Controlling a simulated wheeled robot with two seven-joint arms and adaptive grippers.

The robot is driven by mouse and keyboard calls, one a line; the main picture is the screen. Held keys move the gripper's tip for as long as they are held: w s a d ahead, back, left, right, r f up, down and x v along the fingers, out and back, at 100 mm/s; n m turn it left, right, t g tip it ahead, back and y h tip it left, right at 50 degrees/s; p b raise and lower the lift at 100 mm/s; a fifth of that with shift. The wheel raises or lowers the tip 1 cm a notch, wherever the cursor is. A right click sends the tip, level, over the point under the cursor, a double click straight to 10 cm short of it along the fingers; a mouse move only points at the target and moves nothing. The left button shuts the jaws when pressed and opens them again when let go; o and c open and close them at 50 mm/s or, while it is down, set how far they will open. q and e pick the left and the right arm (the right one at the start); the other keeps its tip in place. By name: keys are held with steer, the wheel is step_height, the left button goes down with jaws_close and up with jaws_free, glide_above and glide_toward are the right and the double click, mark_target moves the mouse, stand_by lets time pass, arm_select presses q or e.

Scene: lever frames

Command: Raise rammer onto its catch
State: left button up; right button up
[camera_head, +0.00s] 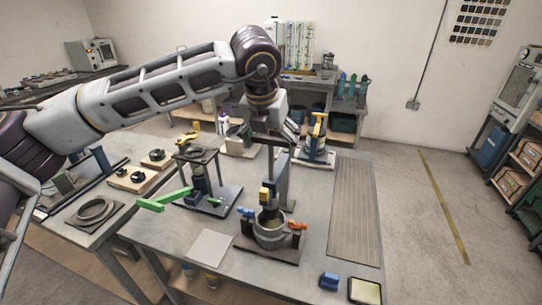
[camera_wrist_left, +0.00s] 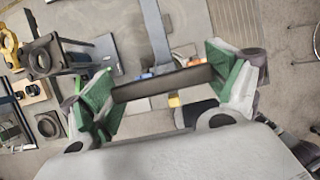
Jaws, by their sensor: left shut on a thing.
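The rammer stand has a grey upright column (camera_head: 283,180) on a dark base. In front of the column, a dark rammer rod (camera_head: 270,165) with a yellow block (camera_head: 265,193) runs down toward a round grey mould (camera_head: 270,232). A blue clamp (camera_head: 247,213) and an orange clamp (camera_head: 297,225) flank the mould. My left gripper (camera_head: 268,136) is at the top of the stand. In the left wrist view, its green-padded fingers (camera_wrist_left: 162,88) are shut on the ends of a dark crossbar (camera_wrist_left: 165,82), the rammer's handle. I cannot make out the catch.
A green lever arm (camera_head: 165,198) sticks out of a press left of the stand. A grey plate (camera_head: 209,247) lies in front, and a ribbed mat (camera_head: 354,210) covers the table's right. A blue block (camera_head: 329,281) and a framed pad (camera_head: 365,291) lie at the front right.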

arm_select(q)
step_height(320, 180, up, 4)
steer(key=shift+w+r, duration=0.1)
steer(key=shift+w, duration=0.05)
arm_select(e)
steer(key=shift+a+r, duration=0.15)
steer(key=shift+a, duration=0.25)
steer(key=shift+d, duration=0.1)
arm_select(q)
steer(key=o, duration=1.2)
steer(key=shift+f, duration=0.2)
steer(key=v, duration=1.2)
arm_select(e)
steer(key=shift+d, duration=0.25)
steer(key=shift+s, duration=0.15)
